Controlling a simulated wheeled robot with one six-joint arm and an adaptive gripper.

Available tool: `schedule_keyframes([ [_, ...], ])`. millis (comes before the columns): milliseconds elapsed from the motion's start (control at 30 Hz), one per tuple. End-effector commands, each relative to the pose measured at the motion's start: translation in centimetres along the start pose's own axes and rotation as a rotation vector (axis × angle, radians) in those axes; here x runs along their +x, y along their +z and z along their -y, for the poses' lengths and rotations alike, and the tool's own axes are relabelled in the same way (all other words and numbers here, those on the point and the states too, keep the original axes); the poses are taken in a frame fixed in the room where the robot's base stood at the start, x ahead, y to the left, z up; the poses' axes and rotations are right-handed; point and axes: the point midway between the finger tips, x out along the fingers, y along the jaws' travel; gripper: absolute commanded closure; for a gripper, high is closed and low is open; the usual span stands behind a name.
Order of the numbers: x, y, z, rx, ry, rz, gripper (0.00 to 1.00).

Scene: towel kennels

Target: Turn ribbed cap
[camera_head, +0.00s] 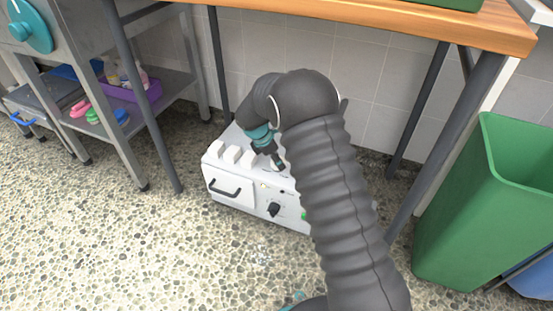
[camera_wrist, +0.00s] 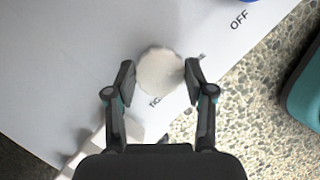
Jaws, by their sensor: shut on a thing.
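The ribbed cap (camera_wrist: 160,72) is a round, off-white cap with a scalloped edge on the white top of the machine. In the wrist view, the two fingers of my gripper (camera_wrist: 158,80) are closed on its left and right sides. In the head view, my gripper (camera_head: 274,162) points down at the top of the white machine (camera_head: 232,193), under the wooden table. The cap is small there and partly hidden by my gripper and arm. Lettering on the machine top is partly covered by the cap and fingers; "OFF" reads at the upper right of the wrist view.
The machine front has a dark handle (camera_head: 224,188) and a black knob (camera_head: 273,209). White blocks (camera_head: 231,153) stand on its top left. The wooden table (camera_head: 380,22) spans above. A green bin (camera_head: 480,200) stands at right, a metal shelf (camera_head: 165,88) at left. Pebbled floor lies clear in front.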

Motion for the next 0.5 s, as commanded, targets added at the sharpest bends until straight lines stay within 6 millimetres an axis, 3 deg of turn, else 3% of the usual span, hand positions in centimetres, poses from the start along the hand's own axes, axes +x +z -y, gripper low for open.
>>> schedule_keyframes([
  [267,-0.09,0.07,-0.1,0.078,-0.033,0.001,0.81],
  [500,-0.1,0.12,-0.22,0.247,-0.103,0.0,0.81],
])
